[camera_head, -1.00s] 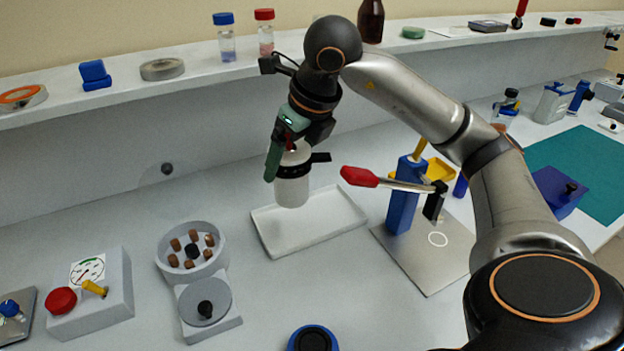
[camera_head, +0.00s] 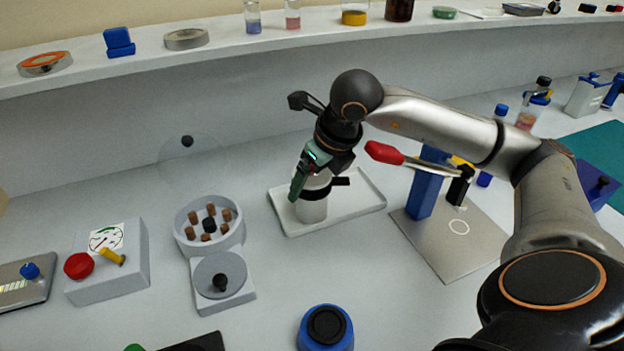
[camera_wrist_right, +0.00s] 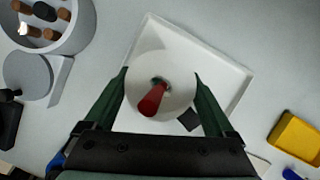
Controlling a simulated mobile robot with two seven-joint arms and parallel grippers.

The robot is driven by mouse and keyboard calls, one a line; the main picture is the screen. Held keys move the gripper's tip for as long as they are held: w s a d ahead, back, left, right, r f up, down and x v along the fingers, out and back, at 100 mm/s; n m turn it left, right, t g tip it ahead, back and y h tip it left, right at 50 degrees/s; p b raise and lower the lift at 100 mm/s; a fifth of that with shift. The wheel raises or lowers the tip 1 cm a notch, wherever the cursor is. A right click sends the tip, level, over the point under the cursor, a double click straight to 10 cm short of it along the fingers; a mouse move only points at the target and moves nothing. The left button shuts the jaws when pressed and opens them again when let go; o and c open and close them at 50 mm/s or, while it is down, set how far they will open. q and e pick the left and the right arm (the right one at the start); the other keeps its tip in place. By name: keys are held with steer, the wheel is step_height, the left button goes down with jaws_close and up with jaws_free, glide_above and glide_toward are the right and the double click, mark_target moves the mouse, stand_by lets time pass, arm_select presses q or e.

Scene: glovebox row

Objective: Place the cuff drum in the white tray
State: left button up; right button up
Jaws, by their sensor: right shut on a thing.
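The cuff drum (camera_head: 312,209) is a white cylinder with a black band and a side tab. In the right wrist view, the drum (camera_wrist_right: 150,65) shows its round white top with a red piece at the middle. My right gripper (camera_head: 317,181) is shut on it from above, with green fingers on either side. The drum is nearly upright and its lower end is inside the outline of the white tray (camera_head: 358,204). I cannot tell whether its base touches the tray floor. The tray (camera_wrist_right: 238,82) is otherwise empty. My left gripper is not in view.
A blue clamp post with a red-handled lever (camera_head: 385,153) stands on a metal plate (camera_head: 455,245) right of the tray. A grey round pot with brown plugs (camera_head: 208,242) stands left. A blue-rimmed jar (camera_head: 326,328) is at the front. Bench between them is clear.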

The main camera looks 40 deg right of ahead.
steer(key=shift+f, duration=0.15)
steer(key=o, duration=1.2)
steer(key=shift+r, duration=0.3)
steer(key=p+v, duration=0.1)
steer(key=v, duration=1)
steer(key=shift+s+r+p, duration=0.15)
steer(key=shift+r+p, duration=0.2)
steer(key=shift+p, duration=0.05)
